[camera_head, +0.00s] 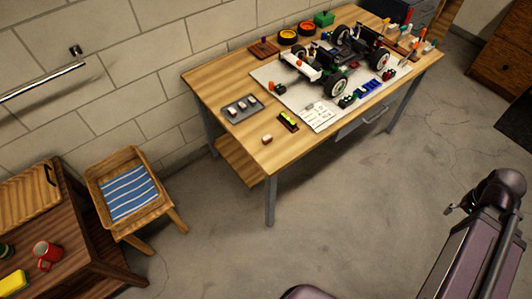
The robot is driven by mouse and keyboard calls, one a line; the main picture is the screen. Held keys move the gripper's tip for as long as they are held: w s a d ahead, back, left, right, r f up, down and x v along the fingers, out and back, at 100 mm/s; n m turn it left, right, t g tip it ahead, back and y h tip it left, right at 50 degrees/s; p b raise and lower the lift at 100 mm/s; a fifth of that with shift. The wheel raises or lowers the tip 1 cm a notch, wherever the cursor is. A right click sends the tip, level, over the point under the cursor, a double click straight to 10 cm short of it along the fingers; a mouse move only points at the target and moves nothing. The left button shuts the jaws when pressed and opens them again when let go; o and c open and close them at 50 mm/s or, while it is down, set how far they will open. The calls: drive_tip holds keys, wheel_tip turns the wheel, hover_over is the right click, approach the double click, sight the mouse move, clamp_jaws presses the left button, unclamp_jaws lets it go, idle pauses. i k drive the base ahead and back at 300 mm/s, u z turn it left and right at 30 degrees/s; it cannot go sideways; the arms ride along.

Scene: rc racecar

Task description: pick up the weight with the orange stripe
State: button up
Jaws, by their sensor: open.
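A small grey tray (240,109) lies on the left part of the wooden workbench. Several small pale and reddish blocks, which look like weights (241,106), sit in it. One more small pale block (267,139) with a brownish top lies alone near the bench's front left edge. The blocks are too small here to tell which one bears an orange stripe. Parts of my own arm show at the lower right, well away from the bench. I cannot make out my gripper's fingers in this view.
The workbench (215,83) carries an RC car (335,65) on a pale mat, with a black-and-yellow item (288,121) near the tray. A stool (95,172) with a striped cloth and a side table with a red mug (46,252) stand left. The floor before the bench is clear.

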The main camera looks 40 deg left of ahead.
sight(265, 141)
drive_tip(key=k, duration=1.45)
drive_tip(key=u, duration=2.05)
drive_tip(key=i, duration=0.9)
drive_tip(key=z, duration=0.15)
